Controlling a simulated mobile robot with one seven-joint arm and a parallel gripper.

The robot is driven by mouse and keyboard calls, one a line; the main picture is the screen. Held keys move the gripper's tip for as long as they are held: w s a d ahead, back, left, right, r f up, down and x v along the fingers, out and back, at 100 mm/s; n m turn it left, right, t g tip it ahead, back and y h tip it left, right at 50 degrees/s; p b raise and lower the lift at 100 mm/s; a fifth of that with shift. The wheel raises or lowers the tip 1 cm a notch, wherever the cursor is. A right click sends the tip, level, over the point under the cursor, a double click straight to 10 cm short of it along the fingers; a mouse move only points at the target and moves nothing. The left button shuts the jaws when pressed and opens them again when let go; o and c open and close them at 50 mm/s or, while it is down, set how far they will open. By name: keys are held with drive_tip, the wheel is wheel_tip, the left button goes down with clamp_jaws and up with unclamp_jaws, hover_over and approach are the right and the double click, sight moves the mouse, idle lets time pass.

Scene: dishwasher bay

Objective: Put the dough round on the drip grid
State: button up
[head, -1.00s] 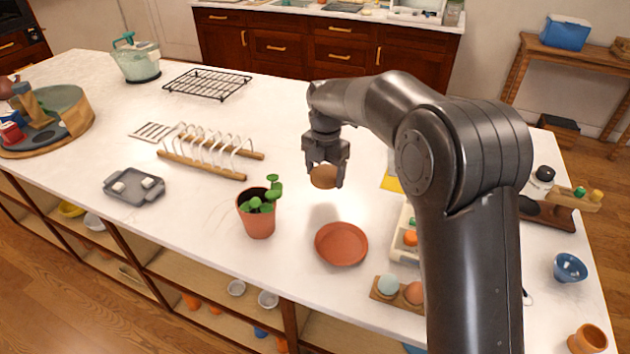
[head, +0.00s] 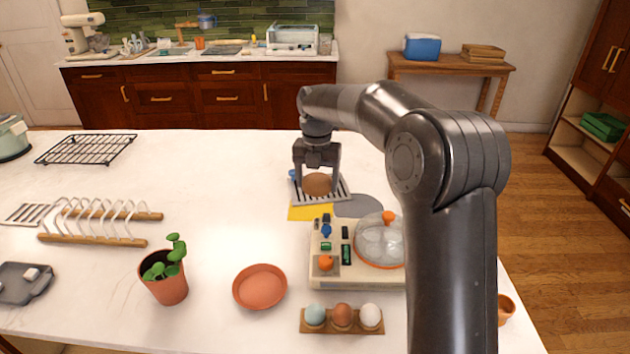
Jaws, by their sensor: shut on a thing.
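My gripper (head: 317,166) points down and is shut on the dough round (head: 317,186), a flat-topped brown disc. A grey slatted tray (head: 341,193), which looks like the drip grid, lies behind and below the dough round in the picture. The dough round overlaps its middle, and I cannot tell whether they touch. The dough round and my fingers hide part of the slats. Another flat slatted piece (head: 24,214) lies at the far left of the counter.
A yellow cloth (head: 302,213) and a grey flat piece (head: 358,207) lie in front of the tray. Nearer are a cream appliance with a glass dome (head: 380,245), an egg holder (head: 312,327), a terracotta saucer (head: 260,288) and a potted plant (head: 168,283).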

drive_tip(key=w+d, duration=0.2)
drive_tip(key=d, duration=0.5)
drive_tip(key=w+d, duration=0.3)
drive_tip(key=d, duration=0.4)
hover_over(328, 201)
wheel_tip(328, 201, down, 7)
drive_tip(key=shift+r, duration=0.2)
drive_tip(key=shift+f, duration=1.95)
drive_tip(key=shift+f, duration=0.1)
drive_tip(key=o, duration=1.1)
wheel_tip(328, 201, up, 12)
drive_tip(key=shift+r, duration=0.2)
